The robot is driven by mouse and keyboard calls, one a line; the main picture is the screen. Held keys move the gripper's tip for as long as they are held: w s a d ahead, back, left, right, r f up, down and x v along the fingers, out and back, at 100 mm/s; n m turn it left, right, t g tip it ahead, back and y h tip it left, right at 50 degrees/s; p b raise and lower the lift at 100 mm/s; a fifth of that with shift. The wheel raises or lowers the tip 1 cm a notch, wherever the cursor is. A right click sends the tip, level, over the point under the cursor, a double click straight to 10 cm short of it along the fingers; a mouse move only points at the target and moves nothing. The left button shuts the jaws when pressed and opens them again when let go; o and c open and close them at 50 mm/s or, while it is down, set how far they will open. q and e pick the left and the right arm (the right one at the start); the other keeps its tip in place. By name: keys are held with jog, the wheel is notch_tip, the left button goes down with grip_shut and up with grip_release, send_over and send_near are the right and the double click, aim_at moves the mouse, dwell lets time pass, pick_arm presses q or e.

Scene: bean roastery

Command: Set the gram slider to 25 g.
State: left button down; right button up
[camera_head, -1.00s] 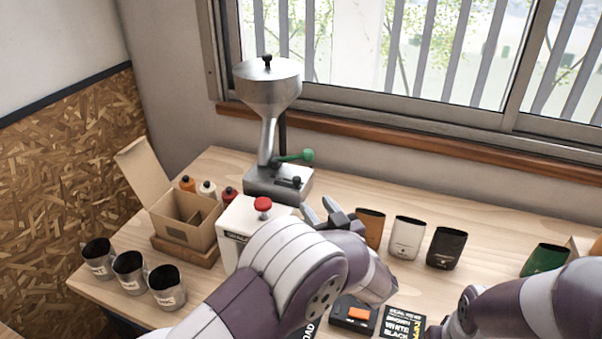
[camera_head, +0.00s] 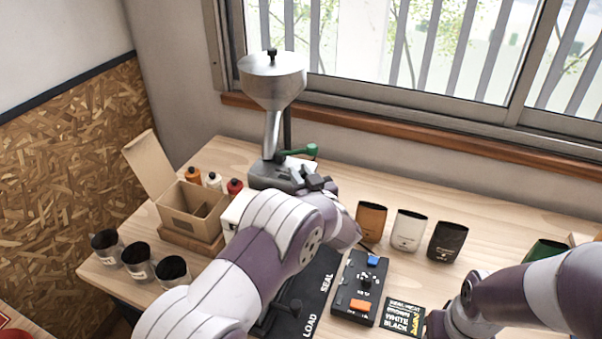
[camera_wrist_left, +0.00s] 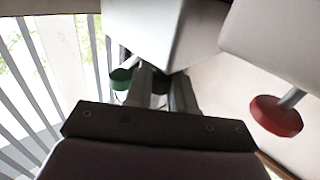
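The grinder (camera_head: 273,85) stands at the back of the table, with a silver hopper on a grey base (camera_head: 268,176) and a green-knobbed lever (camera_head: 311,150). My left gripper (camera_head: 312,179) is at the right front of this base. It covers the spot where the dark slider showed earlier. In the left wrist view my fingers (camera_wrist_left: 165,88) reach toward a pale block, a narrow gap between them. A small dark part (camera_wrist_left: 160,84) shows in that gap; I cannot tell whether the fingers touch it. The scale marks cannot be read. My right gripper is not in view.
A red knob (camera_wrist_left: 276,116) is beside my left gripper in the wrist view. A black control box (camera_head: 358,288) lies in front. An open carton (camera_head: 192,207) and three cups are left.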

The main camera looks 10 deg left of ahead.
pick_arm(q)
jog(key=shift+w+a+r+b, duration=0.1)
jog(key=shift+w+a+b, duration=0.1)
jog(key=shift+a, duration=0.4)
jog(key=shift+w+a+r+b, duration=0.1)
jog(key=shift+a+b, duration=0.05)
jog(key=shift+a, duration=0.4)
jog(key=shift+a+r, duration=0.1)
jog(key=shift+a, duration=0.15)
jog(key=c, duration=1.1)
grip_release()
jog(key=shift+d, duration=0.1)
jog(key=shift+o, duration=0.3)
jog(key=shift+s+d, duration=0.1)
jog(key=shift+s, duration=0.05)
jog(key=b+v, duration=0.3)
jog(key=v, duration=0.9)
jog(key=shift+s+d, duration=0.15)
